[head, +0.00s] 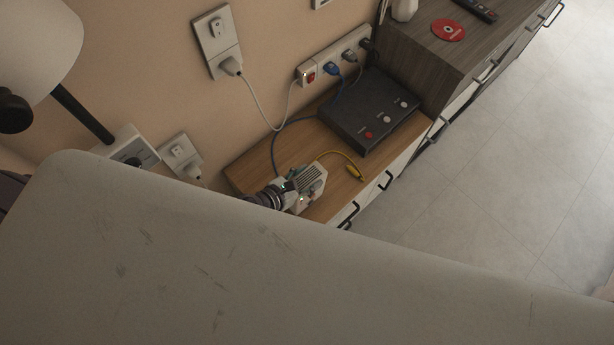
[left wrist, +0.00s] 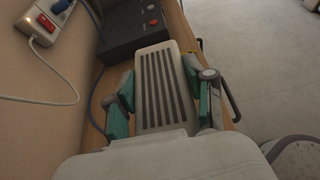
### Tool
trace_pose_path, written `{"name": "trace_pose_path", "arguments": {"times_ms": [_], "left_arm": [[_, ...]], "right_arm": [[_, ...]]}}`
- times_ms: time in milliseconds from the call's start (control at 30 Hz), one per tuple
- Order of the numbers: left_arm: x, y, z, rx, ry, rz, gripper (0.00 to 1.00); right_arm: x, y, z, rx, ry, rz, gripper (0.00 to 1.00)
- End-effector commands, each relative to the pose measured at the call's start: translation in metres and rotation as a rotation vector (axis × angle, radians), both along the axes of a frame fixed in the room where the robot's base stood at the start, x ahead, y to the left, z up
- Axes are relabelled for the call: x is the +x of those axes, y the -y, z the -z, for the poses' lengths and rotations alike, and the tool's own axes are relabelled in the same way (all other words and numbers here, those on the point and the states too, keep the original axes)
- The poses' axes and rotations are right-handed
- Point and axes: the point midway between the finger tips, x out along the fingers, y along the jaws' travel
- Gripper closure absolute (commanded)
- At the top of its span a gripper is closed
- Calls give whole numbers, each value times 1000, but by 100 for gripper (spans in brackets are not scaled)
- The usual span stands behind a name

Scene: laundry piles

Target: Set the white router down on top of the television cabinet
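The white router (left wrist: 158,80), a pale box with dark slots, is between the teal fingers of my left gripper (left wrist: 158,100) in the left wrist view. The fingers close on its two sides. In the head view the router (head: 312,178) and my left gripper (head: 296,188) are over the near part of a low wood-topped cabinet (head: 335,200). I cannot tell whether the router touches that top. A taller grey-brown wood cabinet (head: 425,55) adjoins it at the upper right. No television shows, so I cannot tell which is the television cabinet. My right gripper is out of view.
A black box (head: 370,110) with buttons lies on the low cabinet, beside a yellow cable (head: 345,160) and a blue cable (head: 275,150). A power strip (head: 335,60) is on the wall. The taller cabinet bears a red disc (head: 448,30) and a remote (head: 478,8).

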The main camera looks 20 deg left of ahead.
Motion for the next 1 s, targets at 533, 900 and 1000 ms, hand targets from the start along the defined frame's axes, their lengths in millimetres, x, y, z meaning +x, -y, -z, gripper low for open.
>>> {"name": "trace_pose_path", "arguments": {"times_ms": [533, 900, 1000], "left_arm": [[11, 22, -14, -54, 19, -21, 17], [-34, -8, -23, -27, 3, -6, 17], [-45, -17, -28, -18, 2, -3, 17]], "right_arm": [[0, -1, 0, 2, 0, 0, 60], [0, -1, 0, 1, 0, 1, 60], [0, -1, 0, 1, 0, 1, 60]]}}
